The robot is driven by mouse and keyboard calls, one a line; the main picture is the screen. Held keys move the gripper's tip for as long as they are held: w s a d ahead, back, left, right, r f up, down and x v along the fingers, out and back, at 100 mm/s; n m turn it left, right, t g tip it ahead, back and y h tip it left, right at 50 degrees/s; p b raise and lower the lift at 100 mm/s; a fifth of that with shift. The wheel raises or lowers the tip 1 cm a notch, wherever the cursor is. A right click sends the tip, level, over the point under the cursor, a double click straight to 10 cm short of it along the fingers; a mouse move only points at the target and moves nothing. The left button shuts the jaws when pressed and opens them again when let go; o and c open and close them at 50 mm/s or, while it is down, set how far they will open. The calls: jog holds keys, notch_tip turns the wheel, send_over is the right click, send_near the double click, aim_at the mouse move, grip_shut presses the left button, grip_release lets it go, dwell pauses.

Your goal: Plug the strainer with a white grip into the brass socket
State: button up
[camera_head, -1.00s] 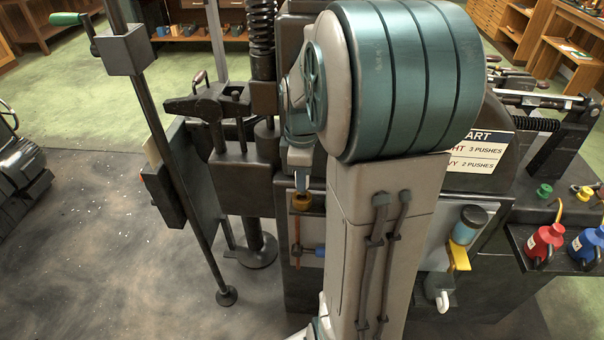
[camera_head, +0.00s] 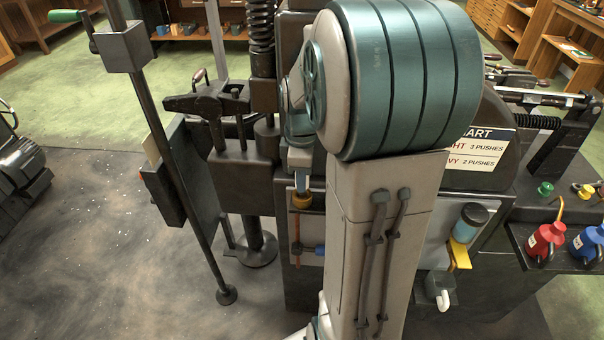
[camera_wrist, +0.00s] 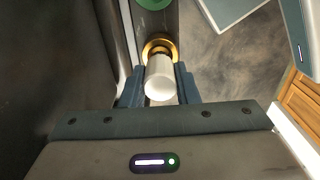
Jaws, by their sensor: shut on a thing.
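My gripper (camera_wrist: 160,92) is shut on the white grip (camera_wrist: 160,80) of the strainer, seen nearly end-on between the two blue fingers in the wrist view. Just beyond the grip is a brass ring (camera_wrist: 159,42), which looks like the brass socket. The strainer's far end is hidden behind the grip. I cannot tell whether it is inside the ring or only in line with it. In the head view my own arm hides the gripper and the strainer.
A dark wall stands close on the left in the wrist view. A green round part (camera_wrist: 153,3) lies beyond the ring. The head view shows a dark machine with a T-shaped part (camera_head: 207,102), a sign (camera_head: 478,150), and red (camera_head: 545,242) and blue (camera_head: 588,244) oil cans on a right shelf.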

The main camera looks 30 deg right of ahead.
jog(key=shift+f+b, duration=0.85)
jog(key=shift+f, duration=0.4)
jog(key=o, duration=1)
notch_tip(320, 180, up, 14)
jog(key=shift+f+p, duration=0.1)
jog(key=shift+p, duration=0.3)
jog(key=s+a+f+m+t, duration=0.1)
jog(key=s+a+f+m, duration=0.1)
jog(key=s+a+m, duration=0.1)
jog(key=s+a+f+m+t, duration=0.1)
jog(key=s+a+f+m, duration=0.1)
jog(key=s+a+m, duration=0.2)
jog(key=s+a+f+m, duration=0.2)
jog(key=s+a+m, duration=0.2)
jog(key=s+a, duration=0.1)
jog(key=shift+f+t+p, duration=0.35)
jog(key=shift+t+p, duration=0.05)
